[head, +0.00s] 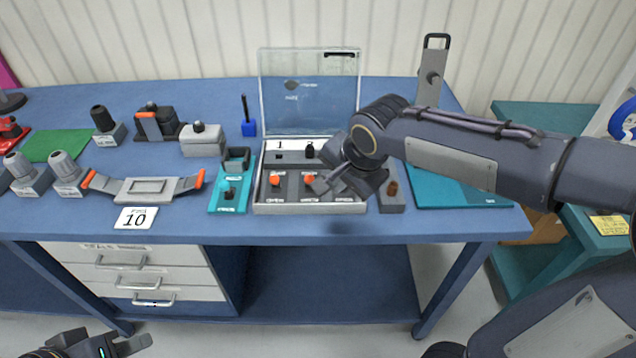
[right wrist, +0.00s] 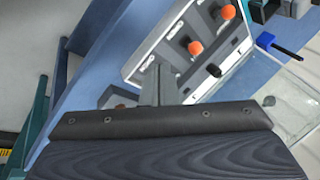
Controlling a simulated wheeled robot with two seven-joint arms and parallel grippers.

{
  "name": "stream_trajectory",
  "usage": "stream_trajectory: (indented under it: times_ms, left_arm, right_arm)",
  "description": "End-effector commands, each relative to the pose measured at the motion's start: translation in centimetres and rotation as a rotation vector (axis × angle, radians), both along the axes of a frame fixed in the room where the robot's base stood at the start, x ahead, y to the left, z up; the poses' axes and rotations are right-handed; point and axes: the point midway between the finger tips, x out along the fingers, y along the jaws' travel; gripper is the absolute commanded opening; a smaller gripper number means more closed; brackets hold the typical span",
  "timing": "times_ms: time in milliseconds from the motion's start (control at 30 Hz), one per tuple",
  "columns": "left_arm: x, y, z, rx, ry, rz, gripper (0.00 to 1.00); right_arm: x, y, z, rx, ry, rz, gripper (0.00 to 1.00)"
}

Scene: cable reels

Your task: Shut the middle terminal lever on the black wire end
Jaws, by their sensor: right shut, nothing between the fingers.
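The terminal box (head: 262,208) stands on the blue bench with its clear lid (head: 309,92) raised. Two orange-tipped levers show on its panel: a left one (head: 275,180) and a middle one (head: 309,179). Both also show in the right wrist view, the left (right wrist: 228,12) and the middle (right wrist: 195,48). A black knob-like piece (head: 309,149) sits behind the middle lever; I cannot tell whether it is the black wire end. My right gripper (head: 322,187) is shut and empty, just right of the middle lever, covering the panel's right part. My left gripper (head: 135,345) is low at bottom left, away from the bench.
A teal fixture (head: 228,205) stands directly left of the box, and a grey block (head: 392,205) directly right. A grey bracket with orange ends (head: 145,188) lies further left, behind a card marked 10 (head: 136,218). A teal mat (head: 450,192) lies under my right arm.

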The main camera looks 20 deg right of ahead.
Motion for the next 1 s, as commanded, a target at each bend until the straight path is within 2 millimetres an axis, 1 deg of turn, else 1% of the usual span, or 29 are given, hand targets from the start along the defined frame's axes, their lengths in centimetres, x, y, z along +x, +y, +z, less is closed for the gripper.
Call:
stream_trajectory:
  times_ms: [33,400,433,467,533,700,800,1000]
  left_arm:
    - [0.0,0.0,0.0,0.000,0.000,0.000,0.33]
    - [0.0,0.0,0.3,0.000,0.000,0.000,0.33]
    - [0.0,0.0,0.5,0.000,0.000,0.000,0.33]
    - [0.0,0.0,1.0,0.000,0.000,0.000,0.33]
    - [0.0,0.0,1.3,0.000,0.000,0.000,0.33]
    - [0.0,0.0,1.8,0.000,0.000,0.000,0.33]
    - [0.0,0.0,1.9,0.000,0.000,0.000,0.33]
    - [0.0,0.0,1.8,0.000,0.000,0.000,0.33]
  right_arm:
    - [0.3,0.1,-0.9,-0.002,0.006,0.001,0.00]
    - [3.6,0.8,-7.9,-0.003,0.008,0.000,0.00]
    - [3.9,0.9,-8.0,-0.003,0.006,-0.001,0.00]
    - [4.6,1.1,-7.4,-0.001,0.002,0.000,0.00]
    - [5.6,1.4,-7.2,-0.001,0.002,0.000,0.00]
    - [7.0,1.9,-7.1,0.000,0.002,0.000,0.00]
    - [7.4,2.0,-7.1,0.000,0.001,-0.001,0.00]
    - [7.4,2.0,-7.1,0.000,0.001,0.000,0.00]
